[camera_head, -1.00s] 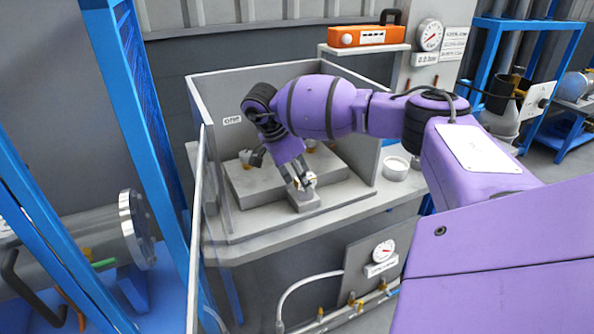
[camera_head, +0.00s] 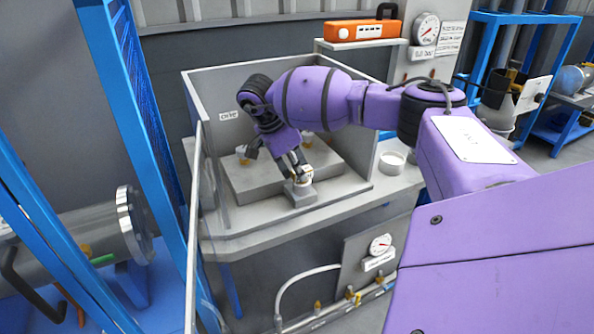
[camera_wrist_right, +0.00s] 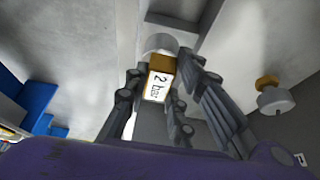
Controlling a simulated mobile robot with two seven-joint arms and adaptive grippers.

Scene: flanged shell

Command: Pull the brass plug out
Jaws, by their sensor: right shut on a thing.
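In the wrist view a brass plug (camera_wrist_right: 161,63) with a white "2 bar" label is between the fingers of my right gripper (camera_wrist_right: 163,76). A round grey collar (camera_wrist_right: 158,42) sits at its far end; whether the plug is still seated in it I cannot tell. In the head view my right gripper (camera_head: 299,178) points down, shut on the plug just above a small grey block (camera_head: 301,196). The fingers hide most of the plug there. My left gripper is in neither view.
Another brass-and-grey fitting (camera_wrist_right: 273,95) stands right of the fingers in the wrist view. A white bowl (camera_head: 392,163) sits outside the enclosure. A blue frame (camera_head: 160,130) stands at left.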

